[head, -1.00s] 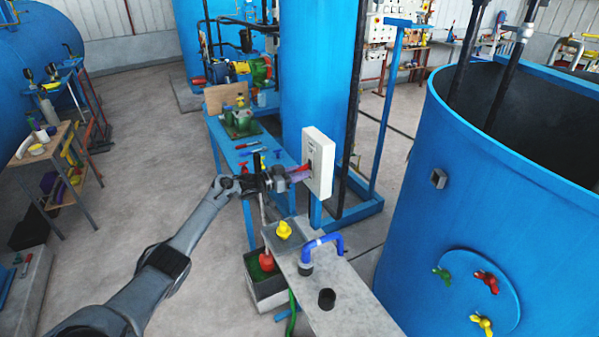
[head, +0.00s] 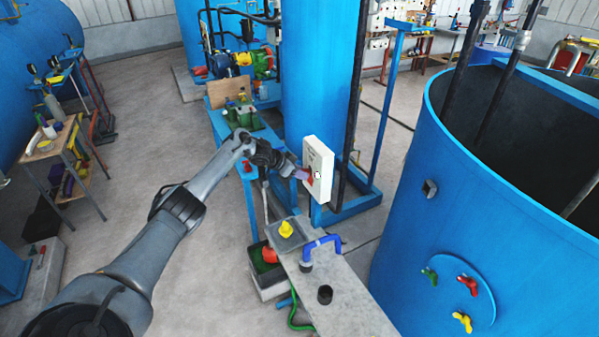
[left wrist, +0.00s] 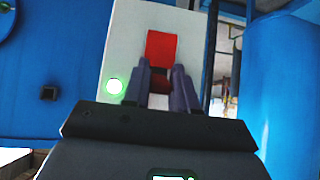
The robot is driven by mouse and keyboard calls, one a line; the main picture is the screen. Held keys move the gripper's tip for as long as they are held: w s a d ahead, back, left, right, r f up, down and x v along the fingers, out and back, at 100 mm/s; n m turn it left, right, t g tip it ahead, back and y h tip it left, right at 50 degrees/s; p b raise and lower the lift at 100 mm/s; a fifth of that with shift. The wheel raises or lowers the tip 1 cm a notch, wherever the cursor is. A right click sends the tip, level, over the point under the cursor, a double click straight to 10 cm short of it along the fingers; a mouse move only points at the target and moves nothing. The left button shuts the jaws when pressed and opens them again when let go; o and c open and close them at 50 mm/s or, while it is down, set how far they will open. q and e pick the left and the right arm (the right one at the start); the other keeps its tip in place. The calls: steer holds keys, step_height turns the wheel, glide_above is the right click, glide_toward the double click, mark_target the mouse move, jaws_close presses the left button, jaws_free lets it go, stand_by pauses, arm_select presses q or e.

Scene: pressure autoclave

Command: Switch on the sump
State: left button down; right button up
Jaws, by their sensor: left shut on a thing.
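The white switch box (head: 318,158) stands upright beside the blue column in the head view. It fills the middle of the left wrist view (left wrist: 116,50). A red switch handle (left wrist: 162,46) is on its face, and a round lamp (left wrist: 115,86) beside it glows green. My left gripper (head: 301,174) is at the box face, with its fingers shut on the red handle. The fingers hide the handle's lower part. A grey sump box (head: 268,284) with a red pump (head: 270,255) stands on the floor below. My right gripper is out of view.
A narrow grey bench (head: 345,305) with a yellow knob and blue pipe lies below the box. A large open blue tank (head: 400,240) stands at the right. A blue table (head: 227,128) is behind my arm.

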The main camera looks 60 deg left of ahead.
arm_select(q)
steer(key=shift+w+r+g, duration=0.1)
steer(key=shift+r+g, duration=0.15)
steer(key=shift+g, duration=0.45)
steer(key=c, duration=1)
jaws_free()
steer(key=shift+o, duration=0.2)
steer(key=shift+r, duration=0.1)
steer(key=shift+s+r, duration=0.35)
steer(key=v, duration=0.9)
steer(key=shift+r, duration=0.3)
